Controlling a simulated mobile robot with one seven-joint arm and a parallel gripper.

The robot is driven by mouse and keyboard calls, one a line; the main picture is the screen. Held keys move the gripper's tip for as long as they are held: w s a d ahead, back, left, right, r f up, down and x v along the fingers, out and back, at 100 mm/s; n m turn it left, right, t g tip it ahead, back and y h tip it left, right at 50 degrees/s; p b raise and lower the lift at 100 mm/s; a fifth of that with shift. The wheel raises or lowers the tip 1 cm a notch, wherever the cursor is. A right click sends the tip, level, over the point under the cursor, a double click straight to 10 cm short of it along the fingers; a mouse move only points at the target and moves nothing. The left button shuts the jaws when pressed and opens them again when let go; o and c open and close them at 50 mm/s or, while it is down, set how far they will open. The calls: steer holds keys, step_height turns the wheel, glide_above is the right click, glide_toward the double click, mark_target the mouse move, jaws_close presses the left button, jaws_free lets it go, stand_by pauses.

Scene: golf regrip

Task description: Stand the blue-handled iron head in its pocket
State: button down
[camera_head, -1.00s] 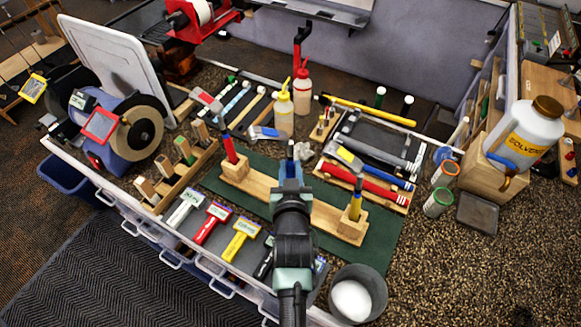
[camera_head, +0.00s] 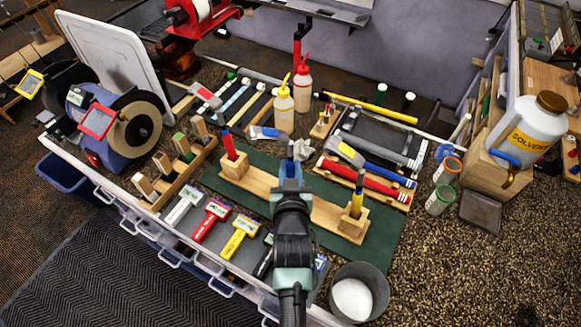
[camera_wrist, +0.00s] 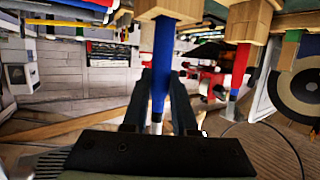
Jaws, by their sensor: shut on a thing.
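My gripper hides the middle block in the head view.
The board lies on a green mat (camera_head: 385,245). Red, white and yellow tags lie in front at the left. A grey bucket (camera_head: 377,277) stands at the front right. Bottles (camera_head: 284,108), a rack of clubs (camera_head: 375,172) and a grinder (camera_head: 125,128) surround the mat.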

steer(key=shift+r, duration=0.1)
steer(key=c, duration=0.6)
jaws_free()
steer(key=shift+s, duration=0.1)
steer(key=b+v, duration=0.2)
steer(key=v, duration=1)
steer(key=shift+s+r, duration=0.1)
steer(key=shift+s, duration=0.3)
steer(key=shift+p+v, duration=1.5)
steer(key=shift+v, duration=3)
